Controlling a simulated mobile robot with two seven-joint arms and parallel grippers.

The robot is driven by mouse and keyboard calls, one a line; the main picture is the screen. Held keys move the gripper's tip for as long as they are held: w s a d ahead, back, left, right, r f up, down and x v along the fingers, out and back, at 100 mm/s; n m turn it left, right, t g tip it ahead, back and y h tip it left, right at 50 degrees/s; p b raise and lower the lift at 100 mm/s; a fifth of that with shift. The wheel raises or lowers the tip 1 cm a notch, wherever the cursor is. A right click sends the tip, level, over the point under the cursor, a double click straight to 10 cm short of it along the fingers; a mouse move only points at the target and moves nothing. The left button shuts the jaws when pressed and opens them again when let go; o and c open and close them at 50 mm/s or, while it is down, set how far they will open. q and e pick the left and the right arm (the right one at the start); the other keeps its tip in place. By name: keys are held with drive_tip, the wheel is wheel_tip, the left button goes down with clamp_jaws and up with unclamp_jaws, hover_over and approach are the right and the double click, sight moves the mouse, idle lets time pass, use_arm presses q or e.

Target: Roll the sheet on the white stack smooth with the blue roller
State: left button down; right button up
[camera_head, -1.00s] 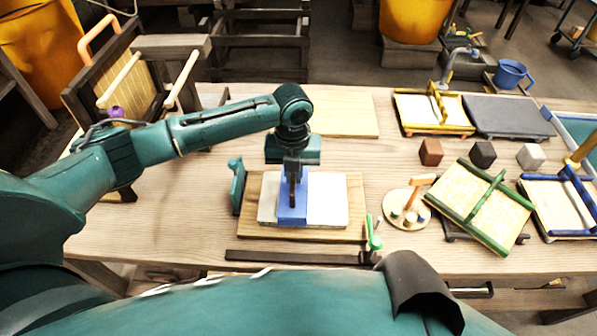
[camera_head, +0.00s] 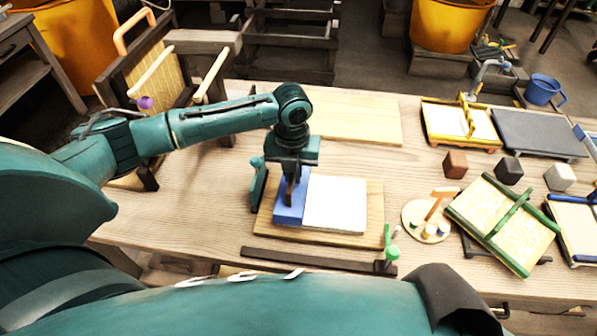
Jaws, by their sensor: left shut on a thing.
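The white stack (camera_head: 338,203) lies on a wooden board (camera_head: 374,215) near the table's front. The blue roller (camera_head: 288,208) rests over the stack's left end. My left gripper (camera_head: 291,188) points down and is shut on the roller from above. The roller hides the left end of the stack; I cannot tell a separate sheet from the stack's top. My right gripper is not in view.
A teal stand (camera_head: 257,184) stands close left of the roller. A green-topped tool (camera_head: 390,250) and a dark bar (camera_head: 300,258) lie in front. A round tray (camera_head: 424,222) and a green-framed mould (camera_head: 503,222) are to the right.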

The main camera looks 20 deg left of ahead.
use_arm(q)
drive_tip(key=shift+s+a, duration=0.2)
drive_tip(key=shift+a, duration=0.45)
drive_tip(key=shift+r, duration=0.1)
wheel_tip(320, 180, up, 5)
drive_tip(key=shift+f, duration=0.1)
drive_tip(key=shift+r, duration=1.05)
